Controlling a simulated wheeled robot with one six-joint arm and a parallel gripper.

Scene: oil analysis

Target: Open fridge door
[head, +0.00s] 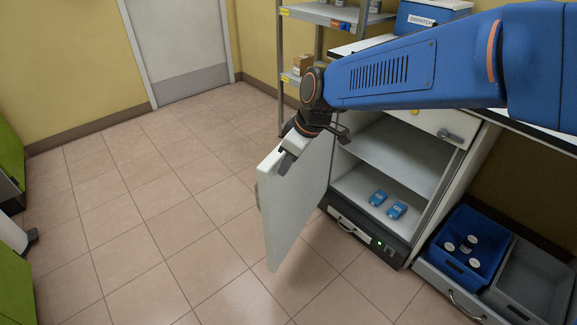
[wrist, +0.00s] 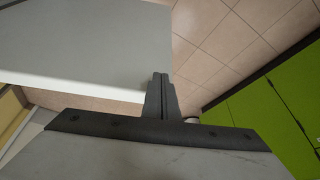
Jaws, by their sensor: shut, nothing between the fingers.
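The fridge door (head: 300,200) is a white panel that stands swung well open, out over the tiled floor, in the head view. The fridge interior (head: 375,190) is exposed, with a shelf and two small blue items (head: 388,204) at the bottom. My gripper (head: 287,160) is at the upper edge of the door; its fingers are shut with nothing between them. In the wrist view the shut fingers (wrist: 160,90) lie beside the edge of the pale door panel (wrist: 90,45). I cannot tell whether they touch it.
A blue bin (head: 462,245) with several dark jars and a grey bin (head: 535,280) are right of the fridge. A metal shelf (head: 320,15) stands behind. Green cabinets (wrist: 270,105) show in the wrist view. The floor (head: 150,200) left of the door is clear.

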